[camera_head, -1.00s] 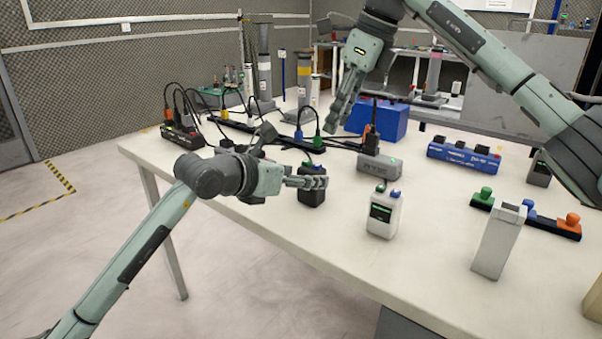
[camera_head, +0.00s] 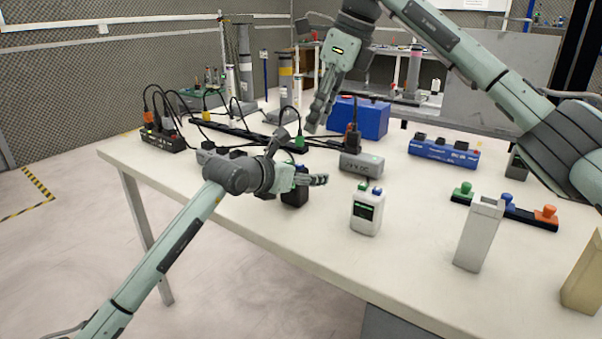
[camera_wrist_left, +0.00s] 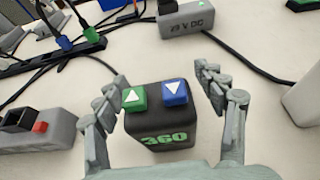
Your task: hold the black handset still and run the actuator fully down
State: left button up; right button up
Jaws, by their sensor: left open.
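The black handset (camera_head: 293,198) stands upright on the table in the head view, partly hidden by my left gripper (camera_head: 316,180). In the left wrist view the handset (camera_wrist_left: 160,130) shows "360" on its face. On top are a green button (camera_wrist_left: 134,99) and a blue button (camera_wrist_left: 175,92), each with a white triangle. My left gripper (camera_wrist_left: 165,98) is open, with one finger on each side of the handset and gaps visible on both sides. My right gripper (camera_head: 318,115) hangs above the table's back; its finger opening is unclear. Which object is the actuator is unclear.
A blue power unit (camera_head: 443,152), a button strip (camera_head: 505,210) and a white block (camera_head: 479,235) are at the right. Black cables cross the table behind the handset. Grey columns (camera_head: 286,80) stand at the back.

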pick_arm(q)
jog(key=shift+c, duration=0.4)
jog(key=c, duration=1.2)
jog(key=shift+c, duration=0.8)
pick_arm(e)
grip_shut()
pick_arm(q)
jog(key=shift+c, duration=0.2)
